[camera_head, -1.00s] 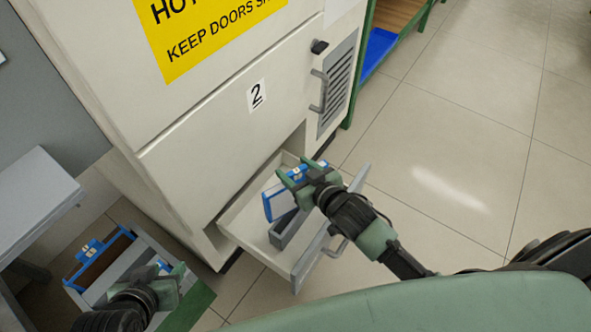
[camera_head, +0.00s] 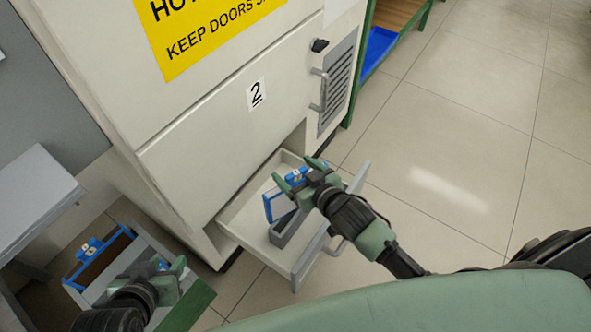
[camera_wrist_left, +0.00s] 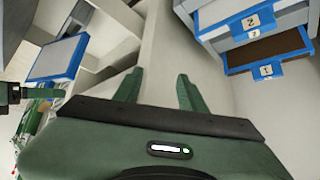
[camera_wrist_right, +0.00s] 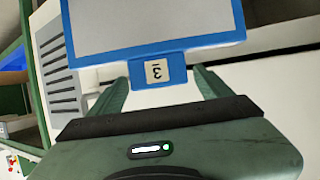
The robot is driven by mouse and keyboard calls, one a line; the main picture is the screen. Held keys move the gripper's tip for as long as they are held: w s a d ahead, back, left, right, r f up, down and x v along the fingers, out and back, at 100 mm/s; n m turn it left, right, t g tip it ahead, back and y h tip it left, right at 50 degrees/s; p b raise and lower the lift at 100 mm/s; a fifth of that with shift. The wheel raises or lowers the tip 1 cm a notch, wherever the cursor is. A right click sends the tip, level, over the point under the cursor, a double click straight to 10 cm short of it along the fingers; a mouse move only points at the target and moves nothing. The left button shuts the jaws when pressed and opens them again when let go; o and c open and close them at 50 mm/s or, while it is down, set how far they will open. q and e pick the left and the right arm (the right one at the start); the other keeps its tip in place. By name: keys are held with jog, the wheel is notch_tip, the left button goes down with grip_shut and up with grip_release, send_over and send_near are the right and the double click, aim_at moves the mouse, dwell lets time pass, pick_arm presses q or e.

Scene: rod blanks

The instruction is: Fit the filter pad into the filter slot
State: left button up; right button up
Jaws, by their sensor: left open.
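The filter pad (camera_head: 279,206), pale with a blue frame and a tab marked 3, stands in the open drawer at the grey slot holder (camera_head: 284,232). Its lower edge is partly hidden, so I cannot tell how deep it sits. The right wrist view shows the pad's tab (camera_wrist_right: 158,72) between the fingers of my right gripper (camera_wrist_right: 160,90), with gaps at both sides. My right gripper (camera_head: 298,176) is open above the pad. My left gripper (camera_head: 177,276) is open and empty at the bin; its fingers also show in the left wrist view (camera_wrist_left: 157,88).
The drawer (camera_head: 240,216) stands out of the white cabinet (camera_head: 215,140). A grey bin (camera_head: 148,250) at lower left holds blue-framed pads (camera_head: 90,250); tabs 1 and 2 show in the left wrist view. A grey bench (camera_head: 40,190) is at left. Floor at right is clear.

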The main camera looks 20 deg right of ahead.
jog(key=shift+r, duration=0.25)
jog(key=r+p+v, duration=0.1)
jog(key=p+v, duration=0.2)
jog(key=v, duration=0.9)
pick_arm(q)
jog(key=s+a+f+g+y, duration=0.1)
jog(key=s+g, duration=0.3)
jog(key=s, duration=0.4)
jog(key=shift+a, duration=0.8)
pick_arm(e)
jog(key=s+d+f+g+h, duration=0.1)
jog(key=s+g, duration=0.3)
jog(key=s, duration=0.3)
jog(key=s+d+f+m+g+h, duration=0.1)
jog(key=s+f+g+h, duration=0.1)
jog(key=s+g, duration=0.3)
jog(key=shift+s+d+f, duration=0.3)
jog(key=shift+s+d, duration=0.1)
jog(key=shift+s, duration=0.65)
pick_arm(q)
jog(key=shift+f+p, duration=0.1)
jog(key=shift+p, duration=0.25)
pick_arm(e)
jog(key=shift+w+f, duration=0.1)
